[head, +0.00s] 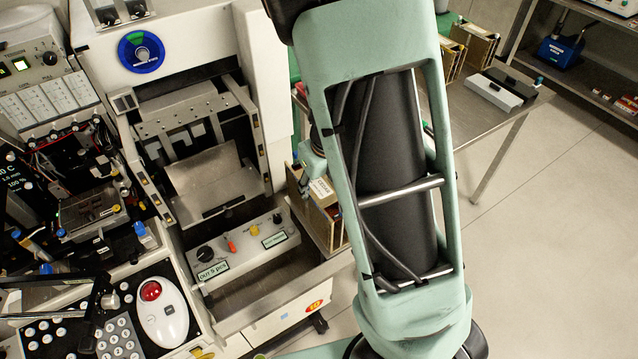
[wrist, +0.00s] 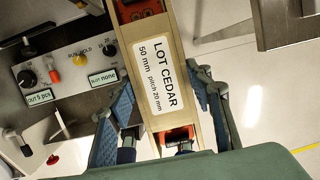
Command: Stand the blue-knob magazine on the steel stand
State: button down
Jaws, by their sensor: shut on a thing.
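A tall brass-coloured magazine with a white "LOT CEDAR" label (wrist: 157,75) fills the middle of the wrist view. My gripper (wrist: 163,98) is shut on it, with a blue-grey padded finger on each side. Orange-red parts show in the magazine's open ends; I cannot tell its knob colour. In the head view the magazine (head: 326,216) hangs right of the machine, partly hidden by my arm, with my gripper (head: 312,162) at its top. A bent steel plate (head: 205,180), possibly the steel stand, sits in the machine's bay, left of the magazine and apart from it.
A control box (head: 243,252) with knobs and an "OUT 5 pcs" label lies below the bay. A steel table (head: 490,112) at the back right holds more magazines (head: 472,48) and a grey block (head: 493,90). A white trackball (head: 163,313) stands front left. The right floor is clear.

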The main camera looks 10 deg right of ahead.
jog(key=c, duration=0.9)
grip_release()
jog(key=v, duration=1.2)
jog(key=s+r+n+t, duration=0.1)
jog(key=s+r+n, duration=0.3)
jog(key=n, duration=0.6)
jog(key=s+r+n+t, duration=0.1)
jog(key=s+r+n, duration=0.3)
jog(key=n, duration=0.7)
jog(key=s+r+n+p, duration=0.1)
jog(key=s+r+n, duration=0.4)
jog(key=n, duration=0.6)
jog(key=shift+s+a+t, duration=0.15)
jog(key=shift+s+t, duration=0.25)
jog(key=shift+s, duration=0.1)
